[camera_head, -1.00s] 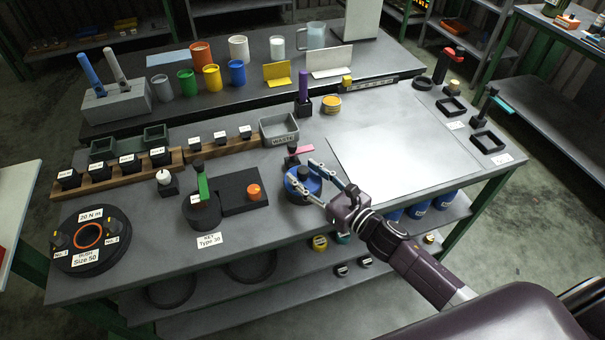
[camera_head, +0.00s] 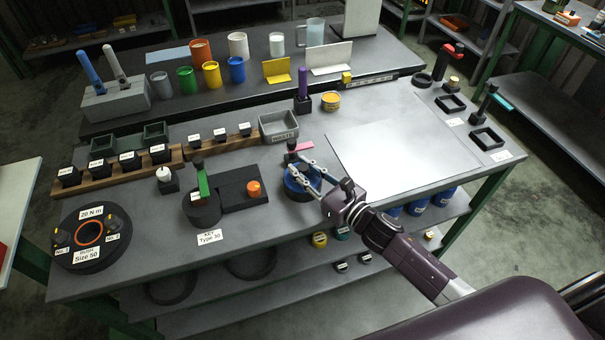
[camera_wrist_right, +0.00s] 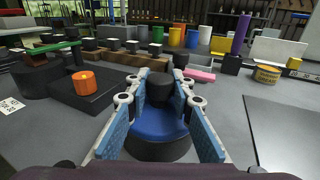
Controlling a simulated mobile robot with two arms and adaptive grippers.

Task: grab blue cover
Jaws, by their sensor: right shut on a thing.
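The blue cover (camera_head: 294,193) is a round blue disc on a dark round base, with a black knob on top. It is on the grey table near its front middle. In the right wrist view the blue cover (camera_wrist_right: 158,124) is between my fingers, with its black knob (camera_wrist_right: 160,89) near the fingertips. My right gripper (camera_head: 295,166) reaches in from the lower right and is shut on the cover, one finger on each side. It also shows in the right wrist view (camera_wrist_right: 161,78). I cannot tell whether the cover is lifted. My left gripper is not in view.
A black block with an orange knob (camera_head: 254,189) stands left of the cover. A pink piece (camera_head: 303,146) and a grey bin (camera_head: 279,128) are behind it. A purple post (camera_head: 303,84) stands farther back. A pale flat sheet (camera_head: 385,145) leaves clear room on the right.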

